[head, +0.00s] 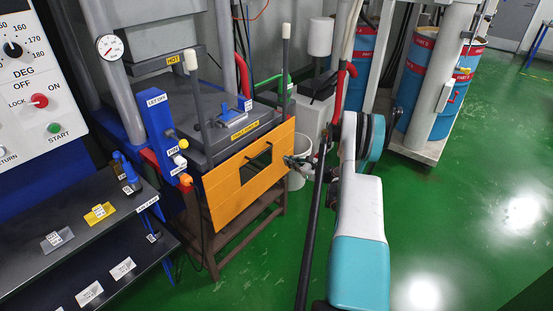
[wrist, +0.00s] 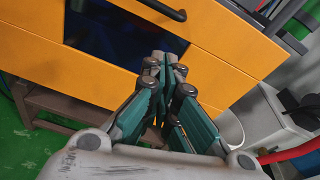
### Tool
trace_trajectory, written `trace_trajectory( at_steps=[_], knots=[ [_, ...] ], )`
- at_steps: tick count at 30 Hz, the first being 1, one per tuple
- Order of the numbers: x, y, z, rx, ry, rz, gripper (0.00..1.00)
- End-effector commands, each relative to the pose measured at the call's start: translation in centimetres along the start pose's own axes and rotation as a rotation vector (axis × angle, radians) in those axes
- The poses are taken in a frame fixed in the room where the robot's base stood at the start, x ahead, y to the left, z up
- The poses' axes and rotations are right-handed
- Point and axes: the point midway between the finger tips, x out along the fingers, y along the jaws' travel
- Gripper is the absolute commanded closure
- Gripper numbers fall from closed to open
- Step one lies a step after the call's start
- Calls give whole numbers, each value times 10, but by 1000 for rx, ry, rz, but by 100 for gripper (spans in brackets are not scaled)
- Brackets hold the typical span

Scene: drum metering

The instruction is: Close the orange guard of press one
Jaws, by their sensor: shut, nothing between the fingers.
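The orange guard (head: 222,197) is a flat panel with a rectangular window, standing across the front of the press. A dark bar, seemingly a handle, crosses its upper part in the head view. The guard fills the upper part of the wrist view (wrist: 235,35), where a dark bar also shows at the top edge. My gripper (head: 288,160) is at the guard's right side in the head view. In the wrist view its fingertips (wrist: 165,62) are together and empty, in front of the panel by the window's right edge. I cannot tell whether they touch it.
A blue post (head: 158,125) with buttons stands left of the guard. A dark shelf (head: 75,235) with small labelled parts is at the lower left. A white bin (head: 299,175) stands behind my gripper. Blue and red drums (head: 430,95) stand at the back right. The green floor at right is clear.

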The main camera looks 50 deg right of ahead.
Motion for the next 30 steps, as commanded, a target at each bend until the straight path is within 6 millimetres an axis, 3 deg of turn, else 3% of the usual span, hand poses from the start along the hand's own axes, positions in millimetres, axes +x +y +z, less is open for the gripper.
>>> trace_trajectory(
  at_steps=[3, 8, 23, 30],
  knots=[
    [-8, -5, -19, 24, -16, -19, 100],
    [-1, -7, -22, 32, -21, -24, 100],
    [93, -7, -22, 29, -20, -21, 100],
    [81, -10, 5, 29, -19, -24, 100]
  ],
)
